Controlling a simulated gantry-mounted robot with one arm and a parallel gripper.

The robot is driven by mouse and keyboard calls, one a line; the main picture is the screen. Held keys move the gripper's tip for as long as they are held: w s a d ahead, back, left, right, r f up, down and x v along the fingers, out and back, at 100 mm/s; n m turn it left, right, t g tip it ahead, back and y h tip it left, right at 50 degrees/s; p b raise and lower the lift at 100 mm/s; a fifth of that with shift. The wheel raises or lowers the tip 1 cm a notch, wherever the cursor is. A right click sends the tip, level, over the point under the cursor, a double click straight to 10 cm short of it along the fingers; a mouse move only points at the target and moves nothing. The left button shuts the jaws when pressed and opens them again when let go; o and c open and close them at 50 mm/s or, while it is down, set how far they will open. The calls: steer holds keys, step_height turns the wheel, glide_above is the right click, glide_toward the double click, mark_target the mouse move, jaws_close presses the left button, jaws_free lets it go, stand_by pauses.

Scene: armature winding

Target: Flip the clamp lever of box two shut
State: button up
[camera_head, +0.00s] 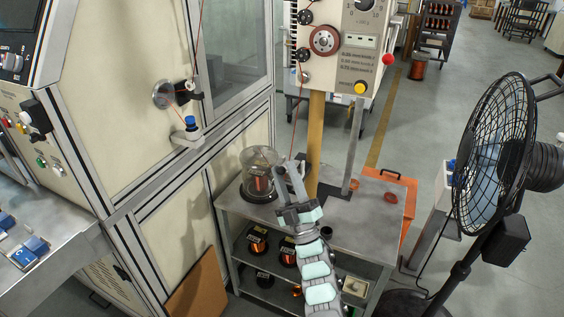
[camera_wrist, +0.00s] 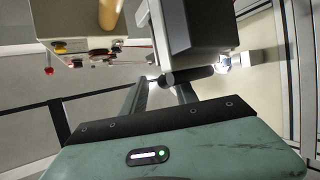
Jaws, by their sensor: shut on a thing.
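My gripper (camera_head: 283,172) points up and away beside the yellow post in the head view. In the wrist view its two fingers (camera_wrist: 160,86) reach up to a short dark rod (camera_wrist: 190,76) and are shut on it. The rod lies at the lower edge of a grey block with a dark end face (camera_wrist: 192,30). A control box (camera_head: 345,45) with a red dial and red ball knob stands on the post above. It appears upside down in the wrist view (camera_wrist: 85,45). I cannot tell which part is box two or its clamp lever; the fingertips are small and partly hidden.
A glass jar (camera_head: 259,165) over a copper spool stands left of my gripper on the grey bench (camera_head: 375,205). The machine cabinet (camera_head: 125,120) fills the left. A black fan (camera_head: 492,150) stands at right. An orange crate (camera_head: 404,190) is behind the bench.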

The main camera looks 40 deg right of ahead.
steer(key=v, duration=0.7)
steer(key=shift+s+f+p, duration=0.25)
steer(key=shift+s+p, duration=0.1)
steer(key=shift+p, duration=0.05)
